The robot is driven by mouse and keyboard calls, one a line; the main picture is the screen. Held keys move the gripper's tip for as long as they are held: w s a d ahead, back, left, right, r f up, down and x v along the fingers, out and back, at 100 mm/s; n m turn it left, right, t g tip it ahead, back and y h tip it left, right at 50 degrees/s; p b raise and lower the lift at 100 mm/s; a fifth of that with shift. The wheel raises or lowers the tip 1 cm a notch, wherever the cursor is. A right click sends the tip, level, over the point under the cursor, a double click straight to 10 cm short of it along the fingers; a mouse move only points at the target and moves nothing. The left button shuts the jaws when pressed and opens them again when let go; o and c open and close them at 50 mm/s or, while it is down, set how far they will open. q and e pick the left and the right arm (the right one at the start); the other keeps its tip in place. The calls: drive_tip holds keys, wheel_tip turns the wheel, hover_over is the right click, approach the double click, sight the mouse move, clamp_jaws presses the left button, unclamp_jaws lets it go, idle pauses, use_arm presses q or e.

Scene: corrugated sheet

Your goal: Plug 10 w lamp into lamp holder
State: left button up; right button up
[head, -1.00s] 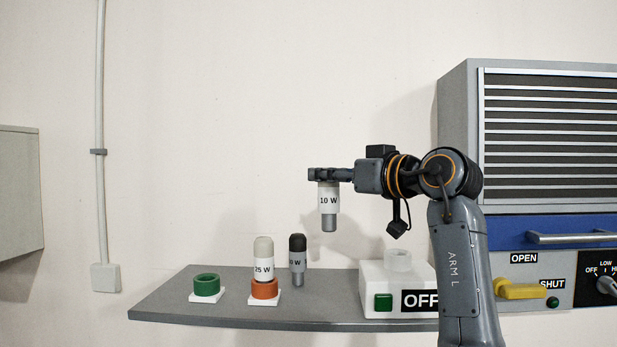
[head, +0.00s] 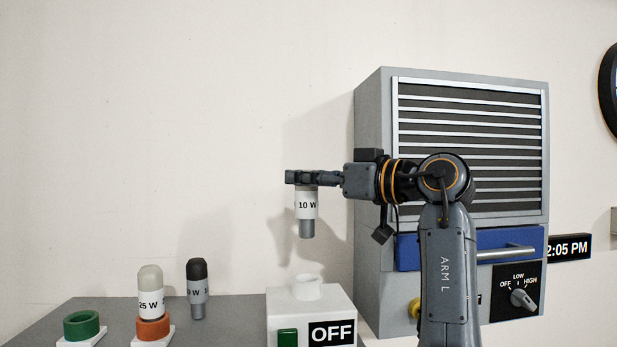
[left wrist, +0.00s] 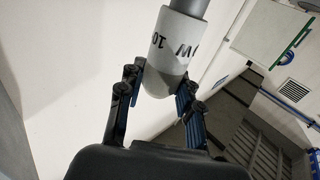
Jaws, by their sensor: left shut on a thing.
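The 10 W lamp (head: 306,212) is a white cylinder with a grey lower end, hanging upright in the head view. My left gripper (head: 303,179) is shut on its top and holds it in the air. The left wrist view also shows the lamp (left wrist: 172,50) between the two fingers (left wrist: 160,92). The lamp holder (head: 307,287) is a whitish ring on top of a white box (head: 281,312) with a green button and an OFF label. The lamp is above the holder with a clear gap. My right gripper is not in view.
On the grey shelf (head: 225,318), a 25 W lamp (head: 151,293) stands in an orange ring (head: 153,328). A dark-topped lamp (head: 197,290) stands beside it. A green ring (head: 82,325) is empty. A grey louvred cabinet (head: 372,130) stands behind my left arm.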

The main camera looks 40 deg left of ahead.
sight(309, 237)
use_arm(q)
drive_tip(key=shift+w+a+f+b, duration=0.1)
drive_tip(key=shift+w+f+b, duration=0.15)
drive_tip(key=shift+f+b, duration=0.35)
drive_tip(key=shift+f, duration=0.5)
drive_tip(key=shift+s+f+b, duration=0.2)
drive_tip(key=shift+f+b, duration=0.9)
drive_tip(key=shift+f, duration=0.05)
drive_tip(key=shift+w+f+b, duration=0.15)
drive_tip(key=shift+f+b, duration=0.3)
drive_tip(key=shift+f, duration=0.25)
drive_tip(key=shift+f+b, duration=0.6)
drive_tip(key=shift+f, duration=0.45)
drive_tip(key=shift+f+b, duration=0.8)
drive_tip(key=shift+f, duration=0.25)
